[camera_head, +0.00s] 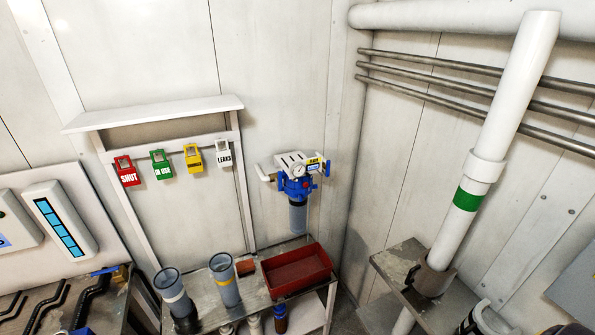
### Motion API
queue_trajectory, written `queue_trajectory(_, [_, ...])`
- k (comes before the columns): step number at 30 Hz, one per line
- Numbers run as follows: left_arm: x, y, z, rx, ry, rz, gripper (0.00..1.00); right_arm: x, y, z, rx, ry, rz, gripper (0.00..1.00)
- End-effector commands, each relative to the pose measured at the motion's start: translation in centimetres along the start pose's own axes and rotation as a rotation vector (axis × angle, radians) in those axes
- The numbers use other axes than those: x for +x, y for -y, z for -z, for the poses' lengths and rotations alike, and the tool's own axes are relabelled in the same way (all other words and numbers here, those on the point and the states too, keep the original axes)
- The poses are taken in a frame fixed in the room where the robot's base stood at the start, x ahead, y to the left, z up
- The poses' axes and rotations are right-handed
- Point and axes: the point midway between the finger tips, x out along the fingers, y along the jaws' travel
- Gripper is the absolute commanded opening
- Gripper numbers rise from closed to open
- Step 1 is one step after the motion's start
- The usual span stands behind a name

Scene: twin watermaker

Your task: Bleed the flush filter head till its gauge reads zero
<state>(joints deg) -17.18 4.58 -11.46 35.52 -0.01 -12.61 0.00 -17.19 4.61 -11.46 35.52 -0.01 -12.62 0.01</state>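The flush filter head (295,187) is blue and hangs on the back wall below a white bracket, near the corner. A clear bluish bowl (298,218) hangs under it. A small round white gauge (298,171) sits on its front; its needle is too small to read. A yellow label (313,161) is at its upper right, and a blue handle (327,168) stands at its right side. A white pipe end (263,174) comes out on the left.
A red tray (296,270) stands on the bench below the filter, beside two grey cups (224,279). Red, green, yellow and white tags (160,164) hang under a shelf (155,112). A white pipe (497,130) with a green band rises at right.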

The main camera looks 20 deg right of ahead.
Motion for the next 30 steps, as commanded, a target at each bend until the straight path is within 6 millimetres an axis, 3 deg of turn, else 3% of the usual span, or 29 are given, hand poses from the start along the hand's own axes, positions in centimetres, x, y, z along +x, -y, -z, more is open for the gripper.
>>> queue_trajectory(5, [0.0,-0.01,0.0,0.0,0.0,0.0,0.21,0.0,-0.01,0.01,0.0,0.0,0.0,0.21])
queue_trajectory(11, [0.0,-0.01,0.0,0.0,0.0,0.0,0.0,0.0,-0.01,0.01,0.0,0.0,0.0,0.21])
queue_trajectory(30, [0.0,-0.02,0.01,0.0,0.0,0.0,0.0,0.0,0.0,0.03,0.0,-0.001,0.0,0.21])
